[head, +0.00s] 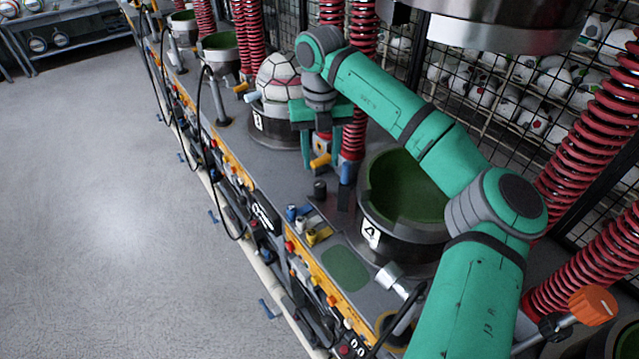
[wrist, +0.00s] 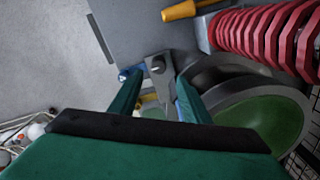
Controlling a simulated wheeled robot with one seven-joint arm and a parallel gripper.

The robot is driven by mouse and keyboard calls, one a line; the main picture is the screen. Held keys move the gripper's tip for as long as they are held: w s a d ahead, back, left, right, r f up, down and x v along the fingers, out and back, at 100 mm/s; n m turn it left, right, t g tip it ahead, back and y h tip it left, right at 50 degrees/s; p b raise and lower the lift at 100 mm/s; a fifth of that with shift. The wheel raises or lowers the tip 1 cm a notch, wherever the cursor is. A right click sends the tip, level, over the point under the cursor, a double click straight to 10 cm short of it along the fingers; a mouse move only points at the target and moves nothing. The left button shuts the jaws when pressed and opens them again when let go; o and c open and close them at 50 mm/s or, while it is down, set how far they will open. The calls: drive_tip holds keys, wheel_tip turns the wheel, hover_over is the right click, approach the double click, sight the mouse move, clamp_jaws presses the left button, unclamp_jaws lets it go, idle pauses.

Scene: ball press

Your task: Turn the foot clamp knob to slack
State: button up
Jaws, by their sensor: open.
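My gripper (head: 322,146) points down beside the ball press row, its two green fingers apart. In the head view a short black knob (head: 319,188) stands on the bench just below the gripper. An orange handle (head: 320,161) and a blue handle (head: 347,172) show close to the fingertips.
A green-lined cup (head: 405,195) stands right of the gripper, under my arm. A panelled ball (head: 278,78) sits in the press behind. Red coiled hoses (head: 358,60) rise nearby. An orange knob (head: 593,305) is at the lower right. The floor (head: 110,190) at left is clear.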

sight(321, 184)
drive_tip(key=f, duration=0.8)
drive_tip(key=shift+s+a+f, duration=0.1)
drive_tip(key=shift+a+f, duration=0.05)
drive_tip(key=shift+a, duration=0.1)
drive_tip(key=shift+d+f, duration=0.15)
drive_tip(key=shift+f, duration=0.45)
drive_tip(key=shift+c, duration=0.6)
drive_tip(key=shift+d, duration=0.1)
drive_tip(key=c, duration=0.9)
